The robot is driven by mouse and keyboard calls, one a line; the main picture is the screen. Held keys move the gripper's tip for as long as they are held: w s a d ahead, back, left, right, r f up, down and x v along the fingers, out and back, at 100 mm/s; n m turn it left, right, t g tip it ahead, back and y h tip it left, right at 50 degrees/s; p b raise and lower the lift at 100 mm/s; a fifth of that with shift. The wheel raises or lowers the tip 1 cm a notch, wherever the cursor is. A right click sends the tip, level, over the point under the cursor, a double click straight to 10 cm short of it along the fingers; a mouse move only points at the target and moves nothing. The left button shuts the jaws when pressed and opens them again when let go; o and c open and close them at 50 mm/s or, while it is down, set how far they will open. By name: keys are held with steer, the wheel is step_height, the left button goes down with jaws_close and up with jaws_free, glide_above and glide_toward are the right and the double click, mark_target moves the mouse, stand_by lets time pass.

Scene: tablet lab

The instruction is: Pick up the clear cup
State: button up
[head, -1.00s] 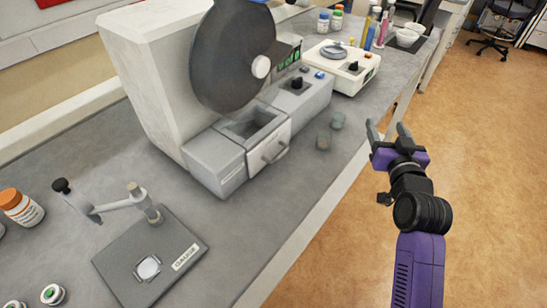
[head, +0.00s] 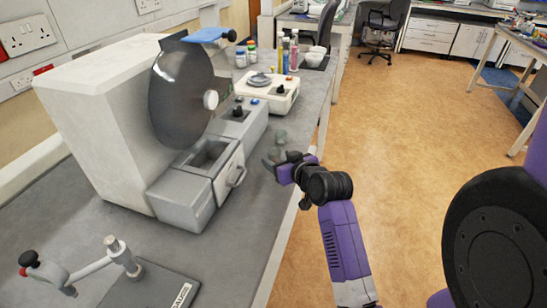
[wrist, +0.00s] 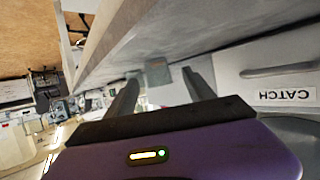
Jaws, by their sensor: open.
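A small translucent grey-green cup (head: 281,136) stands on the grey bench near its front edge, beyond my gripper (head: 278,157) in the head view. A second such cup seems to be partly hidden by the fingers there. In the wrist view a grey-green cup (wrist: 158,72) shows between the two dark fingertips (wrist: 160,74). My gripper is open, with nothing held. The head view does not show clearly how far the fingers are from the cups.
A tablet machine with a large dark disc (head: 183,95) and a grey catch drawer (head: 230,172) stands left of my gripper. A white scale (head: 267,92), bottles and bowls (head: 315,57) are farther back. A gauge plate (head: 150,290) is at the front. Open floor lies right.

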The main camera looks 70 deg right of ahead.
mark_target(278, 157)
steer(key=x, duration=0.4)
steer(key=shift+d, duration=0.15)
steer(key=c, duration=1.1)
steer(key=shift+o, duration=0.2)
steer(key=shift+r, duration=0.1)
